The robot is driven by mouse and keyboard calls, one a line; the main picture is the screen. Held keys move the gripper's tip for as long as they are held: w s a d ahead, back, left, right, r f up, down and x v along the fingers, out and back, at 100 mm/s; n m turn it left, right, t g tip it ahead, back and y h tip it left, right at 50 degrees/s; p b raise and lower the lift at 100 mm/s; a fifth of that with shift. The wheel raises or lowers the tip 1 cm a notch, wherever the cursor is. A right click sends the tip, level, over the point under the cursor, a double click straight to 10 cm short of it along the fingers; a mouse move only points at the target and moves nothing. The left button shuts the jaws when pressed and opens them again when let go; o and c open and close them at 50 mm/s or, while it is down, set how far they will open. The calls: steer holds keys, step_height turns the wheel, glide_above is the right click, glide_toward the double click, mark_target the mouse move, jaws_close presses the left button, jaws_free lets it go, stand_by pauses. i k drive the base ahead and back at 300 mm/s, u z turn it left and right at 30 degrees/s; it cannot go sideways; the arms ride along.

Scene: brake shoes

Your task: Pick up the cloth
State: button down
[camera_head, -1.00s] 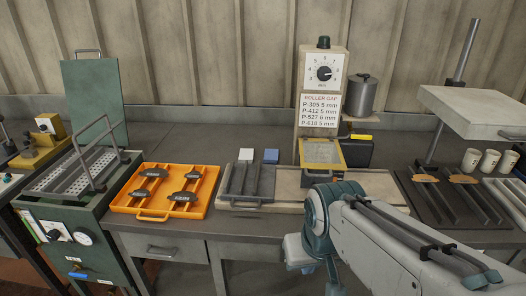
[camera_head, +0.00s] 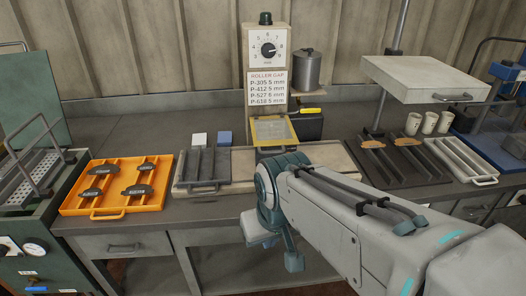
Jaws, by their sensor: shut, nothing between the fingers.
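I cannot clearly pick out the cloth. A small flat white piece (camera_head: 199,139) and a small flat blue piece (camera_head: 224,137) lie side by side on the bench, behind a grey compartment tray; either may be a folded cloth. My gripper (camera_head: 291,258) is at the end of my arm, in front of the bench edge and lower right of these pieces. It is shut and empty, well apart from both pieces. My own arm hides much of it, and its fingertips are hard to make out.
An orange tray (camera_head: 152,207) with dark brake shoes sits left of the grey tray (camera_head: 178,180). A roller gap post (camera_head: 266,50) with a yellow-framed part (camera_head: 259,145) stands right of the pieces. Dark racks, cups and a raised slab (camera_head: 425,75) are at the right.

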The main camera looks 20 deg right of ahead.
mark_target(199, 139)
steer(key=u, duration=0.5)
steer(key=i, duration=1.1)
steer(key=z, duration=0.55)
